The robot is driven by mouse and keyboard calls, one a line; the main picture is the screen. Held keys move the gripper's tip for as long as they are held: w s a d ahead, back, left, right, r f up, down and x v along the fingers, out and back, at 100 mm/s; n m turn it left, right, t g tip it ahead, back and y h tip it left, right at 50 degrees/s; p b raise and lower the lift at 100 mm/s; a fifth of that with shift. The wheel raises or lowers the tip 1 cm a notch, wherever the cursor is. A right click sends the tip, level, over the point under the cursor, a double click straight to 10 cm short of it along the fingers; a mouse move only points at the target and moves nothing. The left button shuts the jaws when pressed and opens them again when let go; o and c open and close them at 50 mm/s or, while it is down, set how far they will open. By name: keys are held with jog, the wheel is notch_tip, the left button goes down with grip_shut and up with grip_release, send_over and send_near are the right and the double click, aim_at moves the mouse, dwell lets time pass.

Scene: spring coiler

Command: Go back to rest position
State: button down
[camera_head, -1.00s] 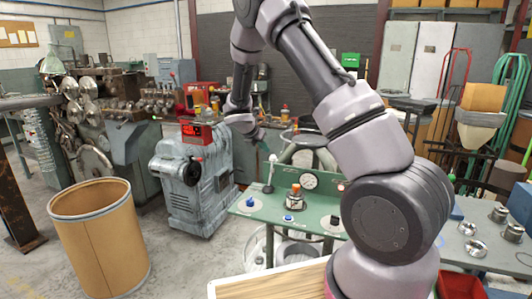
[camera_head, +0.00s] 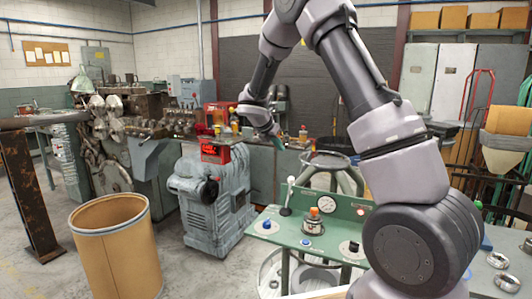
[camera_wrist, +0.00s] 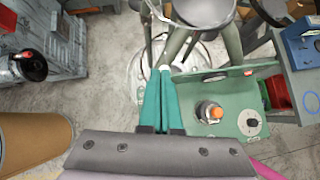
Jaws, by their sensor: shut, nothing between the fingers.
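My gripper (camera_wrist: 157,100) shows in the wrist view with its two teal fingers side by side, shut and empty. It points down over the grey concrete floor, just left of the green control panel (camera_wrist: 190,100). In the head view my gripper (camera_head: 279,140) is small, at the end of my raised, bent arm, above and behind the green panel (camera_head: 270,225). The panel carries a gauge (camera_head: 324,206), an orange-topped knob (camera_head: 314,212) and a black lever (camera_head: 287,195).
A tan fibre drum (camera_head: 115,245) stands front left. The grey-green machine (camera_head: 212,195) stands between it and the panel. A coiling machine (camera_head: 125,135) is at the back left. A round-topped stand (camera_head: 328,165) is behind the panel.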

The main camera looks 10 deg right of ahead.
jog(key=s+d+r+m+g+y, duration=0.1)
jog(key=s+d+r+m+y, duration=0.15)
jog(key=s+r+m, duration=0.55)
jog(key=s+d+r+m+y, duration=0.1)
jog(key=s+d+r+m, duration=0.2)
jog(key=s+r+m, duration=0.5)
jog(key=s+a+r+m+t+y, duration=0.1)
jog(key=s+a+m+y, duration=0.1)
jog(key=s+m, duration=0.5)
jog(key=s+a+r+m+t+y, duration=0.1)
jog(key=s+m, duration=0.6)
jog(key=s, duration=0.8)
jog(key=shift+s+a+y, duration=0.4)
jog(key=shift+a+y, duration=0.2)
jog(key=shift+y, duration=0.35)
